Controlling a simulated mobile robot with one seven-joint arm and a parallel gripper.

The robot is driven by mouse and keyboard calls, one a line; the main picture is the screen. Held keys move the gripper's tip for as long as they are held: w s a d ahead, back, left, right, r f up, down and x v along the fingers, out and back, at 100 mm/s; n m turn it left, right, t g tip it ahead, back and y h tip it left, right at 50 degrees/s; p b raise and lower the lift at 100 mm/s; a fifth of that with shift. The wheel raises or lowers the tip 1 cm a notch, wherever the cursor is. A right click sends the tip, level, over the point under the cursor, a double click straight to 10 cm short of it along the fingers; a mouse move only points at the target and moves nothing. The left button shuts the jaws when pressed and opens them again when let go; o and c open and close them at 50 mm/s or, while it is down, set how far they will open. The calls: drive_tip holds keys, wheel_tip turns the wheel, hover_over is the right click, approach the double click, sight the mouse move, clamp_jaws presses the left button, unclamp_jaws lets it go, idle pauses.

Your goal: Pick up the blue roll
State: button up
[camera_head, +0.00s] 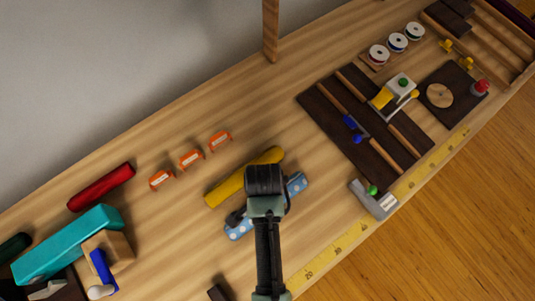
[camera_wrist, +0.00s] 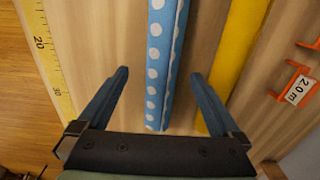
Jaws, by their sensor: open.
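The blue roll with white dots (camera_head: 296,186) lies on the wooden table in the head view, partly hidden under my arm. In the wrist view the blue roll (camera_wrist: 163,60) runs up the picture between my two fingers. My gripper (camera_wrist: 158,75) is open and empty above it, one finger on each side. The right finger's tip lies between the blue roll and the yellow roll (camera_wrist: 238,60) in that view. The yellow roll also shows in the head view (camera_head: 228,187), just behind the blue one. I cannot tell the exact height of the fingers.
A yellow measuring tape (camera_head: 345,240) runs along the front edge. Orange tags (camera_head: 191,159) stand behind the rolls, with a red roll (camera_head: 101,187) and a teal block (camera_head: 68,246) at left. A dark tool board (camera_head: 335,118) and a grey-handled tool (camera_head: 374,200) lie right.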

drive_tip(key=shift+w+d+f, duration=0.1)
drive_tip(key=shift+w+f, duration=0.05)
drive_tip(key=shift+f, duration=0.95)
drive_tip(key=shift+w+f, duration=0.1)
drive_tip(key=shift+f, duration=0.95)
drive_tip(key=c, duration=1.6)
